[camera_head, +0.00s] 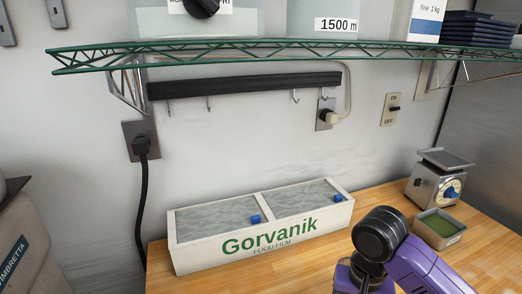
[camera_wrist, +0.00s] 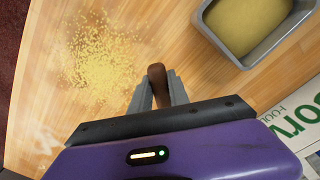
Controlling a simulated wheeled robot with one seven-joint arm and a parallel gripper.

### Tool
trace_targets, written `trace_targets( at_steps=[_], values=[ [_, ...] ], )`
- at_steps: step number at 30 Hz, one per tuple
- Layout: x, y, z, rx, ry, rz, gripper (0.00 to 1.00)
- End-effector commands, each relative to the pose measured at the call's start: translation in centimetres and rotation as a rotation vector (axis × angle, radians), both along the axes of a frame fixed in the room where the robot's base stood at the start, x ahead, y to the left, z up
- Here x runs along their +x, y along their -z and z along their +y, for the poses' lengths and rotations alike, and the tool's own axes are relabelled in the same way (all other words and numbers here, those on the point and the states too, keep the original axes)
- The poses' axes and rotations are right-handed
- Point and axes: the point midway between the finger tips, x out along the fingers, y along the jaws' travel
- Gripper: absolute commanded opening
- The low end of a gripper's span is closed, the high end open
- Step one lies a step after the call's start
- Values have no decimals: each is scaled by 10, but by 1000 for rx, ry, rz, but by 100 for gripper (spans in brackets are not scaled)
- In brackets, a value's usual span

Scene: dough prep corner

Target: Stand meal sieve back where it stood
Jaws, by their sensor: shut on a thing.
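In the wrist view my gripper (camera_wrist: 159,92) is shut on a brown wooden handle (camera_wrist: 157,72), which I take for the meal sieve's. Only the rounded handle end shows between the fingers; the rest of the sieve is hidden, and I cannot tell whether it touches the counter. The head view shows part of my purple arm at the lower right, but neither my gripper nor the sieve.
Yellow meal (camera_wrist: 100,50) lies scattered on the wooden counter (camera_wrist: 165,25), beside a grey tray (camera_wrist: 243,64) of yellow meal. A Gorvanik film box (camera_head: 190,255) stands against the wall. A scale (camera_head: 426,186) and a metal tin (camera_head: 455,240) stand right. A green wire shelf (camera_head: 250,46) hangs above.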

Motion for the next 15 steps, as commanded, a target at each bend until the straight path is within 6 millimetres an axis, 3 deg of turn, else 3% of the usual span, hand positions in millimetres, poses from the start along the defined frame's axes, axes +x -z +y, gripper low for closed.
trace_targets(
  at_steps=[1,6,15],
  values=[
    [0,-10,0,1,0,0,0],
    [0,-22,0,2,0,-1,0],
    [0,-22,0,1,0,0,0]
  ],
)
